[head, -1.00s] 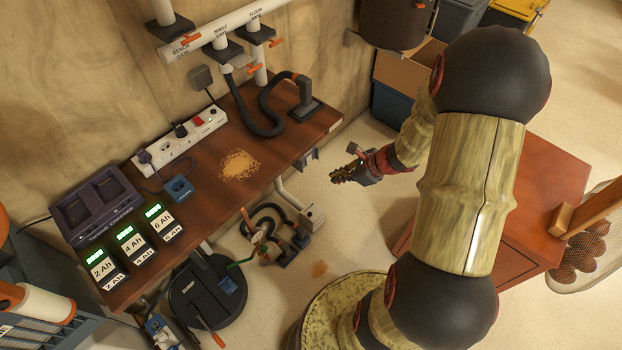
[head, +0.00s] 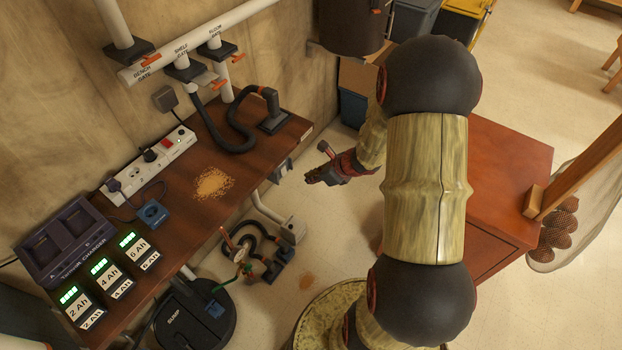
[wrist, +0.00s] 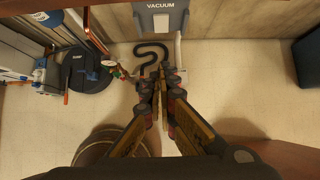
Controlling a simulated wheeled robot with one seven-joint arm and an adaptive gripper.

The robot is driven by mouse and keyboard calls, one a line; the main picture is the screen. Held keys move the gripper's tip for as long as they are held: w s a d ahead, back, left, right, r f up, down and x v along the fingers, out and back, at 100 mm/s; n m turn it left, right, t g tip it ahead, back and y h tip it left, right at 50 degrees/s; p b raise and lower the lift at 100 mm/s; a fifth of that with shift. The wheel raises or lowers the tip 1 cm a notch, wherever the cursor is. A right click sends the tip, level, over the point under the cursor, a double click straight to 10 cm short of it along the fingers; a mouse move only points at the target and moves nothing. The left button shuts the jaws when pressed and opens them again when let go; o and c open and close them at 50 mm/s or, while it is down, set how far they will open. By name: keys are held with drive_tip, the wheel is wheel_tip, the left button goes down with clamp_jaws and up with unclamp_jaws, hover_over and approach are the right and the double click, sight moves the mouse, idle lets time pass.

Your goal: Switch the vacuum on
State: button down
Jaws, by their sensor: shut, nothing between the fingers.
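The grey panel marked VACUUM (wrist: 161,6) is at the top of the wrist view, cut off by the frame edge; its switch position cannot be read. A small grey box at the bench's right end (head: 284,170) in the head view seems to be the same unit, seen edge-on. My gripper (head: 309,178) is just right of that box, with an apparent gap. In the wrist view my gripper (wrist: 161,68) has its fingertips together, empty, below the panel in the picture.
The brown bench (head: 185,205) carries a power strip (head: 150,160), a battery charger (head: 65,240) and a sawdust pile (head: 212,183). A black hose (head: 233,142) lies at its back. A black sump unit (head: 190,318) stands below. A red-brown cabinet (head: 505,180) is right of my arm.

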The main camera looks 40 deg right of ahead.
sight(284, 171)
drive_tip(key=w+a+f+b, duration=0.2)
drive_tip(key=w+f+b, duration=0.1)
drive_tip(key=w+f, duration=0.2)
drive_tip(key=shift+w+a+f, duration=0.4)
drive_tip(key=shift+w, duration=0.9)
drive_tip(key=shift+w+a+f, duration=0.1)
drive_tip(key=shift+w+f, duration=0.05)
drive_tip(key=shift+w, duration=0.2)
